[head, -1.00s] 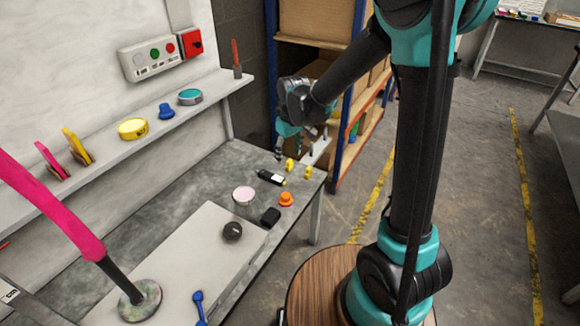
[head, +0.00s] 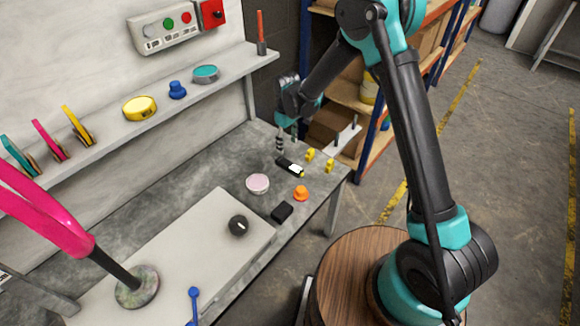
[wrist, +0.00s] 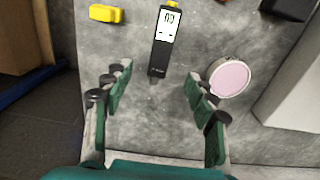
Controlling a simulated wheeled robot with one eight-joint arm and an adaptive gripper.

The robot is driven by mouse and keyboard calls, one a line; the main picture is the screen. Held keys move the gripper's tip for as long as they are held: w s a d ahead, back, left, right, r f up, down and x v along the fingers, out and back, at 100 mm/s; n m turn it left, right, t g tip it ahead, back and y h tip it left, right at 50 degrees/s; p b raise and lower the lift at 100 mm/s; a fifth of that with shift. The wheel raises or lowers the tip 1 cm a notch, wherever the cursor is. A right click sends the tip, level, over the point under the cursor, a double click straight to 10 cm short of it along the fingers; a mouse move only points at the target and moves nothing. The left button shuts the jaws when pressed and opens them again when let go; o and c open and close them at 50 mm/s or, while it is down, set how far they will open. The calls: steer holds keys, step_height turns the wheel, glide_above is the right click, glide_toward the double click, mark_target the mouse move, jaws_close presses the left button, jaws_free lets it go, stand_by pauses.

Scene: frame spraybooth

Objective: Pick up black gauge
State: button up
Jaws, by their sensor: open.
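The black gauge (head: 290,167) lies flat on the grey workbench near its far right corner. In the wrist view the gauge (wrist: 164,44) has a lit white display at its far end, and its dark narrow end points toward my gripper. My gripper (wrist: 158,105) is open and empty, with its green fingers spread to either side of the gauge's line. The gauge lies ahead of the fingertips, not between them. In the head view my gripper (head: 287,139) hangs above the bench just behind the gauge.
Yellow pieces (head: 329,166), an orange knob (head: 300,193), a black block (head: 282,212) and a pink-topped round tin (head: 257,184) lie near the gauge. A raised pale board (head: 190,250) holds a dark round knob (head: 238,225). A shelf (head: 225,82) runs along the wall.

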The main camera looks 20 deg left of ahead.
mark_target(288, 164)
steer(key=f, duration=1.1)
steer(key=shift+s+d+f, duration=0.1)
steer(key=shift+s+d, duration=0.05)
steer(key=shift+s, duration=0.05)
jaws_close()
